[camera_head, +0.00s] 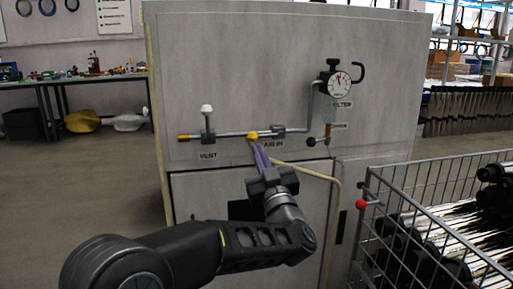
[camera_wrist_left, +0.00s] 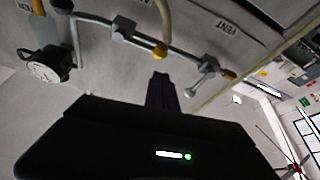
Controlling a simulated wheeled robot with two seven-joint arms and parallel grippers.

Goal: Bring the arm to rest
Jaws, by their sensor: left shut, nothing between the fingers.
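My left arm comes in from the lower left in the head view. Its gripper (camera_head: 259,150) points up at the grey panel (camera_head: 235,75), just below a yellow-ended fitting (camera_head: 252,135) on the pipe. In the left wrist view the gripper's fingers (camera_wrist_left: 160,80) are together with nothing between them. The yellow fitting (camera_wrist_left: 160,52) shows just beyond the fingertips; whether they touch it I cannot tell. My right gripper is out of view.
The panel carries a pressure gauge (camera_head: 340,84), a white-knobbed valve (camera_head: 207,120) and a pale hose (camera_head: 333,200). A wire basket (camera_head: 440,235) of dark-ended tubes stands at the right, with a red ball (camera_head: 361,204) by its corner.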

